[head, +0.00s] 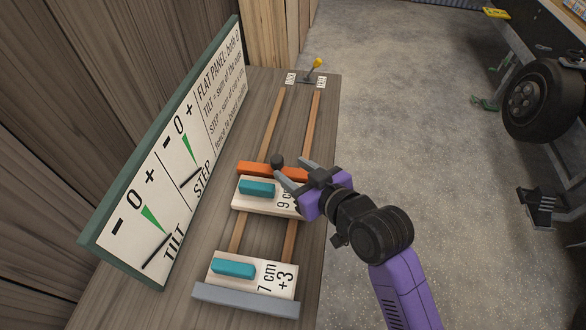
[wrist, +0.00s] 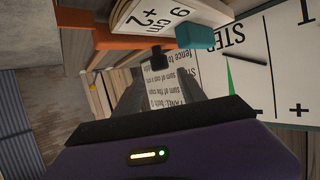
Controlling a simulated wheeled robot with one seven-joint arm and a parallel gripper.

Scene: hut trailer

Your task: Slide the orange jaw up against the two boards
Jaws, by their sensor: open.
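The orange jaw (head: 255,169) lies across two wooden rails, with a dark knob (head: 277,160) on it. It sits close against the far edge of the 9 cm board (head: 240,202); I cannot tell if they touch. The 7 cm board (head: 255,284) lies nearer, beside the grey fence (head: 225,295). Bare rail shows between the two boards. My gripper (head: 289,167) is open at the jaw's right end. In the wrist view the knob (wrist: 157,57) stands just beyond and between the fingertips, and the orange jaw (wrist: 105,42) shows above left.
A green-framed sign panel (head: 160,190) with TILT and STEP dials stands along the bench's left. A yellow-tipped lever (head: 316,64) is at the rails' far end. Bare rails (head: 270,125) lie beyond the jaw. Open floor (head: 410,150) is to the right.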

